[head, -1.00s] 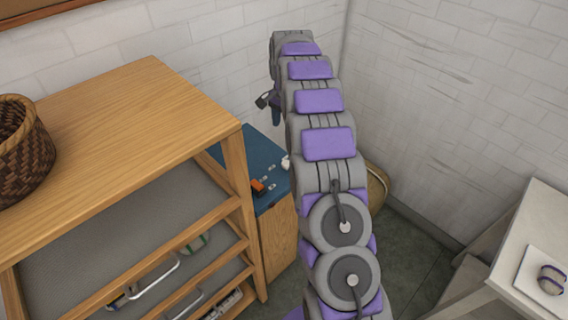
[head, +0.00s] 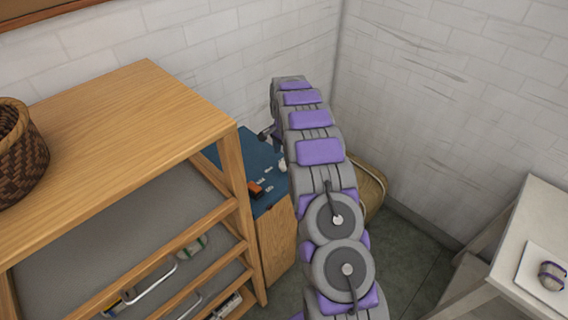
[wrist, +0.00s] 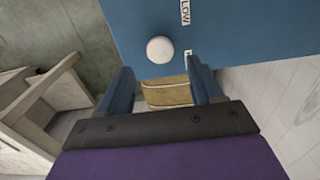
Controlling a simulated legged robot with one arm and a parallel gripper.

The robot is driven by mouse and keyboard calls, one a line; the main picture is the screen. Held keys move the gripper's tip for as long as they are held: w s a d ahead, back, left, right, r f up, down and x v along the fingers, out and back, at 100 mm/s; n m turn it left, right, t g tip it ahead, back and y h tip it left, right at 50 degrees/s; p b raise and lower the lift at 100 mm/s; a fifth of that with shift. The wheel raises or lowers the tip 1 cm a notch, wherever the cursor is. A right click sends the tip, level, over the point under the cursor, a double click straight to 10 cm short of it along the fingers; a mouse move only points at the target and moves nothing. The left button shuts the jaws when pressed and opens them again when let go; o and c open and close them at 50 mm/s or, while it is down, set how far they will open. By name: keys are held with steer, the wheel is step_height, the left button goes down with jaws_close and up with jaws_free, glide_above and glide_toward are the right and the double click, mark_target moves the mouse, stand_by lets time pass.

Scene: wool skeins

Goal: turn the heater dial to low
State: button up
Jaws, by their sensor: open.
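The heater dial is a round white knob (wrist: 160,49) on a blue panel (wrist: 240,35) in the wrist view. A white label reading LOW (wrist: 186,11) is on the panel, up and right of the knob. No pointer mark on the knob can be made out. My gripper (wrist: 160,68) is open, with its two dark blue fingers apart and nothing between them. The knob appears just beyond the fingertips, between their lines, and looks untouched. In the head view the knob (head: 283,166) shows beside my arm, and my gripper (head: 268,132) is partly hidden.
An orange-and-black item (head: 257,190) and small white labels are on the blue top. A wooden shelf unit (head: 130,120) with a woven basket (head: 18,155) stands left. A tan round object (head: 368,190) is behind my arm. A white table (head: 530,240) stands right.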

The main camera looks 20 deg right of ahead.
mark_target(284, 164)
steer(key=f, duration=0.4)
steer(key=shift+a, duration=0.25)
steer(key=shift+f, duration=0.7)
steer(key=shift+d, duration=0.1)
steer(key=c, duration=1.1)
steer(key=shift+o, duration=0.2)
